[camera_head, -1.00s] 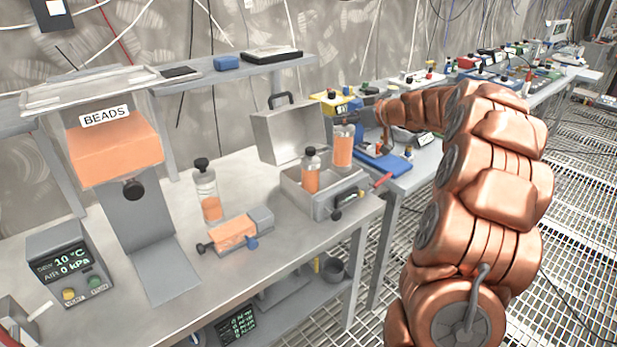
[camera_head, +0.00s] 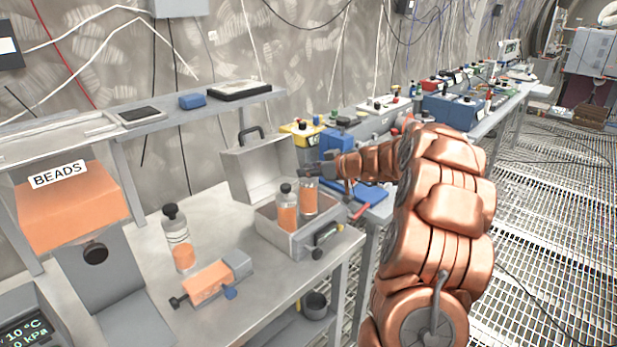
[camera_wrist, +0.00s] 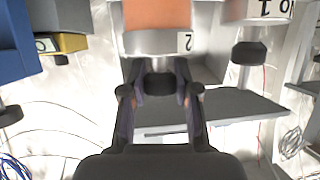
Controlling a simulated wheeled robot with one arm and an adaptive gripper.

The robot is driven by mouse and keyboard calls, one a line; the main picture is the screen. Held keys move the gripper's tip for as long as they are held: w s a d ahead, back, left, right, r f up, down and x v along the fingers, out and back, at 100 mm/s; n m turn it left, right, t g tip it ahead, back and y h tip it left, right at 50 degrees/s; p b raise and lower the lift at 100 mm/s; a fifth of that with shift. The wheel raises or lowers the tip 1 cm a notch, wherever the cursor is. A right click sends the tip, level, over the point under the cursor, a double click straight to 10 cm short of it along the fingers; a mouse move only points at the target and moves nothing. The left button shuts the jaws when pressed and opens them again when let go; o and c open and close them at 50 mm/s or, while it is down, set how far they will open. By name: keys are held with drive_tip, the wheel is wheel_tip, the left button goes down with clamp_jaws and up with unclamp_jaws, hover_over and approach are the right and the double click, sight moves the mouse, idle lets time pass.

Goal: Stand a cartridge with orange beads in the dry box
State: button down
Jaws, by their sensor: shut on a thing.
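My gripper (camera_head: 312,170) is shut on the dark cap of a clear cartridge with orange beads (camera_head: 309,202). In the wrist view the fingers (camera_wrist: 160,92) flank the cap, and this cartridge (camera_wrist: 157,14) carries a "2". The cartridge is upright, its lower part inside the open grey dry box (camera_head: 291,243), behind the front wall. I cannot tell whether it touches the floor. Another orange-filled cartridge (camera_head: 286,215) stands in the box just left of it; its label (camera_wrist: 258,10) shows in the wrist view. A partly filled cartridge (camera_head: 178,240) stands on the bench left of the box.
The dry box's raised lid (camera_head: 252,168) stands behind it. An orange-filled block (camera_head: 207,282) lies on the bench in front. The BEADS hopper (camera_head: 68,212) is at left. A blue case (camera_head: 338,147) and a yellow item (camera_head: 300,132) are behind my gripper.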

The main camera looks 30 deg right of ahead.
drive_tip(key=shift+f, duration=1.05)
drive_tip(key=shift+f, duration=0.2)
drive_tip(key=c, duration=0.9)
unclamp_jaws()
drive_tip(key=shift+o, duration=0.2)
drive_tip(key=shift+r, duration=0.2)
